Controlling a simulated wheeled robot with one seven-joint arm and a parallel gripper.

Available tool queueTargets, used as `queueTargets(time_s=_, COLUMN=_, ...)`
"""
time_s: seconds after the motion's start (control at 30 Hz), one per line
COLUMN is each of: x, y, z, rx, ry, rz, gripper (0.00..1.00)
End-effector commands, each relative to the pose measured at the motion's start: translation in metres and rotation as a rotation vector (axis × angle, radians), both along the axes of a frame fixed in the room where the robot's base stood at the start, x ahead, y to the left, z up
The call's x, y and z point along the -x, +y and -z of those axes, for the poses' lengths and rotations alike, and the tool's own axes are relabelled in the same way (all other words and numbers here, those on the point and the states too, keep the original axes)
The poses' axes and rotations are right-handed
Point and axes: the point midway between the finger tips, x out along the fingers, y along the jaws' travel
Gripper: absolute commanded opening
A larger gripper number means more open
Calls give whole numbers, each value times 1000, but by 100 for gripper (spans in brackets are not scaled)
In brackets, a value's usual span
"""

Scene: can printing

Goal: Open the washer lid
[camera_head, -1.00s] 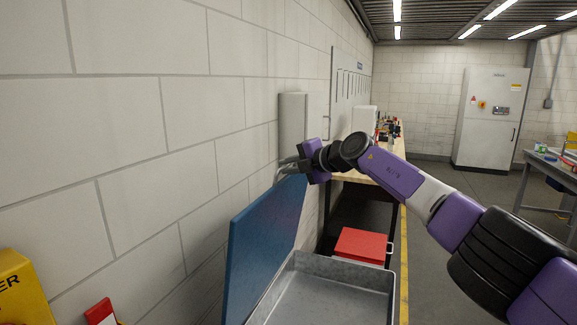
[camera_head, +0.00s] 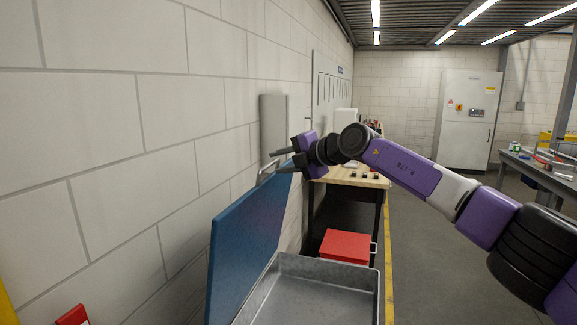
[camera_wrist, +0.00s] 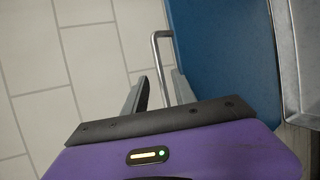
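The blue washer lid (camera_head: 240,245) stands raised, nearly upright and open, beside the wall. A grey bar handle (camera_head: 266,169) sticks up from its top edge. Below the lid is the open grey metal basin (camera_head: 315,300) of the washer. My gripper (camera_head: 276,161) is at the lid's top edge, close to the handle, with its two fingers apart. In the wrist view the gripper (camera_wrist: 158,92) is open, the handle (camera_wrist: 156,50) shows between the fingers, and the blue lid (camera_wrist: 225,50) lies to the right. I cannot tell whether a finger touches the handle.
A red box (camera_head: 346,246) sits under the wooden workbench (camera_head: 355,178) beyond the basin. A grey wall box (camera_head: 273,130) is close behind my gripper. A white cabinet (camera_head: 468,120) stands at the back, with clear floor (camera_head: 425,250) at the right.

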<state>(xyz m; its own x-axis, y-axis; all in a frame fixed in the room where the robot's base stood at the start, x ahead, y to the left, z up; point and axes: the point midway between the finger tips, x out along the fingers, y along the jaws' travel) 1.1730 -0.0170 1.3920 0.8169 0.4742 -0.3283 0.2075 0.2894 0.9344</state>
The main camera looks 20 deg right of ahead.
Motion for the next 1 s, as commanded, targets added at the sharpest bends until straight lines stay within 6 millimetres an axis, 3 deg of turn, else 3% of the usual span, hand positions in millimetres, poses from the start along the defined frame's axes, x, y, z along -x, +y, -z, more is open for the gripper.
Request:
queueTargets(time_s=0.3, x=23, y=-13, z=-8, rx=1, ry=1, rz=-2, gripper=32)
queueTargets(time_s=1.0, x=25, y=-8, z=-16, rx=45, ry=-58, rz=-38, gripper=32)
